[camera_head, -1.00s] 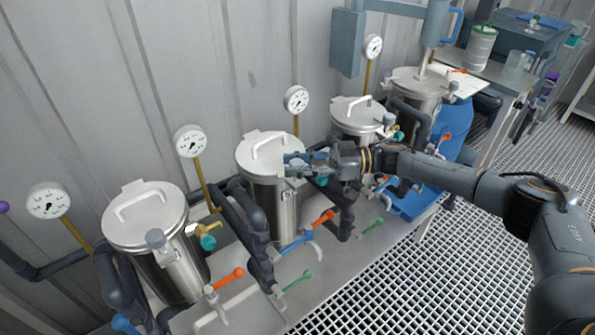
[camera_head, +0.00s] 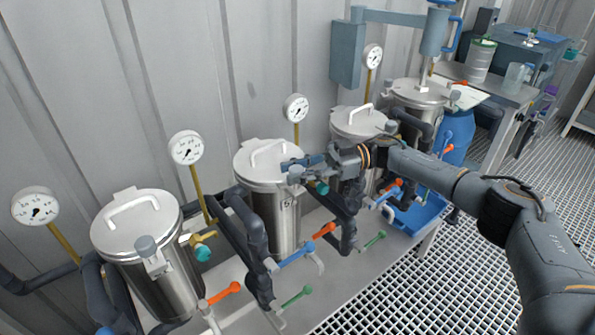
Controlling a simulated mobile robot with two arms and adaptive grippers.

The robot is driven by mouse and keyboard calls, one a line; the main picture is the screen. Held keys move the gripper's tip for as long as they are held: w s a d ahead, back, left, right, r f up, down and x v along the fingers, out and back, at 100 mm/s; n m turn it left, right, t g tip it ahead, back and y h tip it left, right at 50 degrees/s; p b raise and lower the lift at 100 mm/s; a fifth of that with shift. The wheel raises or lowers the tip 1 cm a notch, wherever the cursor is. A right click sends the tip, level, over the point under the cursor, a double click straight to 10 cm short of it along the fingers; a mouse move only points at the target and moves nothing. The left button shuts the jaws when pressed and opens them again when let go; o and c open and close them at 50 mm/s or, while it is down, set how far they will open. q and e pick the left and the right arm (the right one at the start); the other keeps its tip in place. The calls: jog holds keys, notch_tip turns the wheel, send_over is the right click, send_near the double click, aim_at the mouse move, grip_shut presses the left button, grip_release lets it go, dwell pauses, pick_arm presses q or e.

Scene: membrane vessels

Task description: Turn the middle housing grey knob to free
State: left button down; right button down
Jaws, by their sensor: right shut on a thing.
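The housing I take as the middle one is a steel vessel (camera_head: 284,222) with a pale lid (camera_head: 262,160) and a white handle. My right gripper (camera_head: 291,168) reaches in from the right to the right edge of that lid. It is shut on the grey knob (camera_head: 295,174) there, which its fingers mostly hide. The knob's exact turn cannot be made out. A similar grey knob (camera_head: 145,246) shows on the nearest vessel (camera_head: 172,284) at the left. My left gripper is not in view.
Two more vessels (camera_head: 360,122) (camera_head: 420,92) stand farther back. Gauges (camera_head: 187,148), dark pipes, and orange, blue and green valve handles (camera_head: 297,296) crowd the row. Grating floor (camera_head: 400,290) lies open in front.

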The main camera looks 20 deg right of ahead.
jog(key=c, duration=1)
grip_release()
jog(key=shift+a+r, duration=0.1)
jog(key=shift+a, duration=0.05)
jog(key=d, duration=1.2)
jog(key=shift+w, duration=0.25)
